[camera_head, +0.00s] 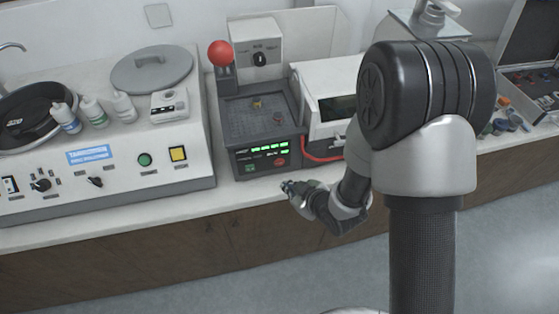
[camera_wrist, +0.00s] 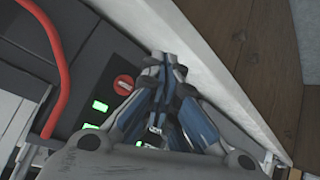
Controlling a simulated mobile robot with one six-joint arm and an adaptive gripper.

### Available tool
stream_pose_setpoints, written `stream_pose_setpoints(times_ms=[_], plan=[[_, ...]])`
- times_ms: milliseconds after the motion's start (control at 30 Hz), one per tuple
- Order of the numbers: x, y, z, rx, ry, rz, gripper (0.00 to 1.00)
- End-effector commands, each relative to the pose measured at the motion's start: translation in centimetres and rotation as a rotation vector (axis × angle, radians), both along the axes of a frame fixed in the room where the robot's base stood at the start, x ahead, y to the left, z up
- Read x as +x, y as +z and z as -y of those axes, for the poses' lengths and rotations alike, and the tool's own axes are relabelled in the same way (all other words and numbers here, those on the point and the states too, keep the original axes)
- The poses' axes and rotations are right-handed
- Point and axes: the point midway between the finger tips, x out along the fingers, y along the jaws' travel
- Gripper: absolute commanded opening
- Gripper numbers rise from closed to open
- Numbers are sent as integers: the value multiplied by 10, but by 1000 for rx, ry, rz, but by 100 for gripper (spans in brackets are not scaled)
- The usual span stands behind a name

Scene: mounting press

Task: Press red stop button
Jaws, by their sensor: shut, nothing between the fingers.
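The mounting press (camera_head: 262,112) is a dark unit on the counter, with a lit green display on its front panel. The red stop button (camera_head: 280,162) is on that panel, below the display and right of a green button (camera_head: 250,168). In the wrist view the red button (camera_wrist: 123,84) shows just left of the fingertips. My gripper (camera_head: 287,187) is shut and empty, in front of the press and a little below the red button. In the wrist view my gripper (camera_wrist: 163,60) appears apart from the button, though the exact gap is hard to tell.
A red hose (camera_head: 322,157) runs right of the panel. A red ball-topped lever (camera_head: 220,54) stands at the press's back left. A grinder console (camera_head: 110,160) with bottles is to the left. A white box (camera_head: 330,85) is to the right. The counter edge runs under my gripper.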

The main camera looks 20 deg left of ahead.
Motion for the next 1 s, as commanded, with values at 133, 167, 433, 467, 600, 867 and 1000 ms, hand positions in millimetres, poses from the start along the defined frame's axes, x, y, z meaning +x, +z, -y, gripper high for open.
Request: stream_pose_setpoints(times_ms=[133,167,433,467,600,867,1000], plan=[[18,2,-12,0,2,2,0],[22,2,-14,0,1,1,0],[40,0,-25,0,1,1,0],[41,0,-25,0,1,1,0],[43,0,-26,-1,0,0,0],[43,0,-26,0,0,0,0],[43,0,-26,0,0,0,0]])
